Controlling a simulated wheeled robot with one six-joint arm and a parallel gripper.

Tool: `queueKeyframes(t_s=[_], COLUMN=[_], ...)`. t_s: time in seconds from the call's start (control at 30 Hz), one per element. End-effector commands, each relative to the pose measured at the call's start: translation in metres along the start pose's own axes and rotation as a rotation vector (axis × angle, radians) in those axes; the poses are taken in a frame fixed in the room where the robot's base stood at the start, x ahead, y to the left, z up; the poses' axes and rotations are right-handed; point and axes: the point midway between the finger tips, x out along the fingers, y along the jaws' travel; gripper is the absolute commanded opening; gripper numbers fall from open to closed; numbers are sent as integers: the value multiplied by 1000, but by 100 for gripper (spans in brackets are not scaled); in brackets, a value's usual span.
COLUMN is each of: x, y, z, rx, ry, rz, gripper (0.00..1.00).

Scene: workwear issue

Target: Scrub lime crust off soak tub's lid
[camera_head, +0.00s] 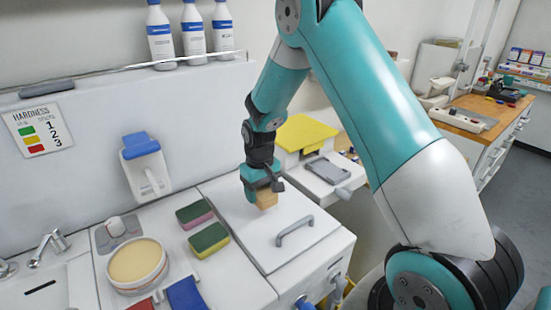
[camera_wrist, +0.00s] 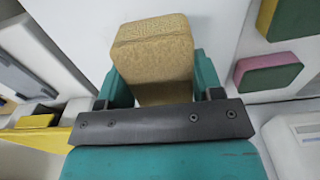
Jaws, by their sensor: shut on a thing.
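My gripper (camera_head: 263,186) is shut on a tan, coarse-looking block (camera_head: 266,199), held over the back part of the soak tub's lid (camera_head: 263,226). In the wrist view the block (camera_wrist: 154,62) sits between the two teal fingers (camera_wrist: 155,92). The lid is white and flat, with a grey bar handle (camera_head: 294,231) toward its front right. The block's lower end is at or just above the lid; I cannot tell if it touches. No lime crust stands out on the visible part of the lid.
Two green-and-pink or green-and-yellow sponges (camera_head: 208,240) lie left of the lid. A round tub of pale paste (camera_head: 136,264), blue cloth (camera_head: 186,293) and tap (camera_head: 48,246) are further left. A yellow-topped box (camera_head: 306,133) stands behind. Bottles (camera_head: 194,34) line a shelf above.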

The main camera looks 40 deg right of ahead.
Motion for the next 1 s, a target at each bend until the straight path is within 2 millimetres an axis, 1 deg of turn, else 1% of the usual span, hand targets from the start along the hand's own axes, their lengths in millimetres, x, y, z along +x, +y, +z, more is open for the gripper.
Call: queueKeyframes(t_s=[0.03, 0.1, 0.3, 0.4, 1.0], x=[-9, -15, -31, -35, -36], y=[0, -1, -2, -2, -2], z=[0, 0, 0, 0, 0], rx=[-1, -1, -2, -3, -3], ry=[0, 0, 0, 0, 0], rz=[0, 0, 0, 0, 0], gripper=[38, 38, 38, 38, 38])
